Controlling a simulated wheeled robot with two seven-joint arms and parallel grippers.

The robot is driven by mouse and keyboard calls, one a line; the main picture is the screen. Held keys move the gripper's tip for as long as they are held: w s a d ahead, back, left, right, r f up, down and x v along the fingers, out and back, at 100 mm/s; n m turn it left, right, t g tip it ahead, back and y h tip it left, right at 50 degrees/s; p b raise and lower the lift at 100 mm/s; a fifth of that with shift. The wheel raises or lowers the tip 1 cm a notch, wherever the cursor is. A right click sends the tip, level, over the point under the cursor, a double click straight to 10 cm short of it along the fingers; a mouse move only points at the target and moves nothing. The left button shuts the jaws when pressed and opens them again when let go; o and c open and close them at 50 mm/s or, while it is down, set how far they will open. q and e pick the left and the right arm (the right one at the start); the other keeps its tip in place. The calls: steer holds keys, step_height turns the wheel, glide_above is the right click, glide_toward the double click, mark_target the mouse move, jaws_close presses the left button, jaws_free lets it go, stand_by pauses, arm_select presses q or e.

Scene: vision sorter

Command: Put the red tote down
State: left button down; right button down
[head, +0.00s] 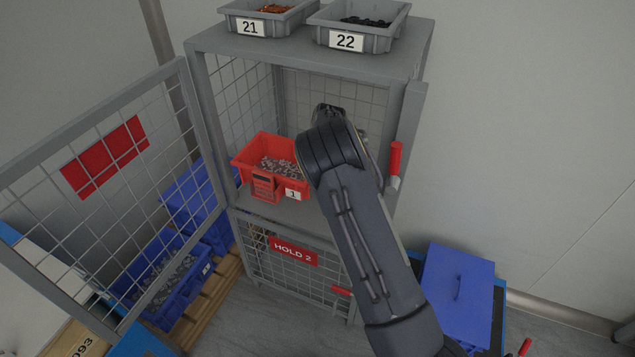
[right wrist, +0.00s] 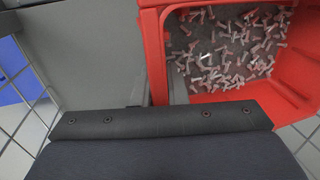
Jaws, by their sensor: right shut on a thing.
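The red tote (head: 268,186) is inside the open upper compartment of the grey mesh cage (head: 225,40), upright, with small light parts in it and a label reading 1. It is at the shelf's level; I cannot tell whether its base touches the shelf. My right arm reaches in from the lower right, and its wrist hides the tote's right side. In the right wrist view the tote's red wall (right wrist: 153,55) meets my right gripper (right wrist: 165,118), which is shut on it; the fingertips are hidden. My left gripper is not in view.
The mesh door (head: 100,170) stands open on the left. Grey bins 21 (head: 250,24) and 22 (head: 345,41) sit on top of the cage. A closed lower compartment is marked HOLD 2 (head: 293,251). Blue totes (head: 160,275) stand on a pallet at lower left; a blue lidded box (head: 458,290) stands right.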

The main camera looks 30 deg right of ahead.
steer(key=w+d+f, duration=0.1)
steer(key=f, duration=0.1)
steer(key=w+d+f, duration=0.1)
steer(key=w, duration=0.1)
steer(key=w+d+f, duration=0.1)
steer(key=w+f, duration=0.1)
steer(key=shift+d+f, duration=0.35)
steer(key=shift+w+d+f, duration=0.2)
steer(key=shift+w+f, duration=0.05)
steer(key=shift+f, duration=0.25)
steer(key=x, duration=0.2)
steer(key=shift+s+d+f+p, duration=0.15)
steer(key=shift+f+p, duration=0.15)
steer(key=shift+f, duration=0.15)
steer(key=c, duration=1.8)
jaws_free()
steer(key=shift+s+f, duration=0.1)
steer(key=o, duration=0.3)
steer(key=shift+o, duration=0.2)
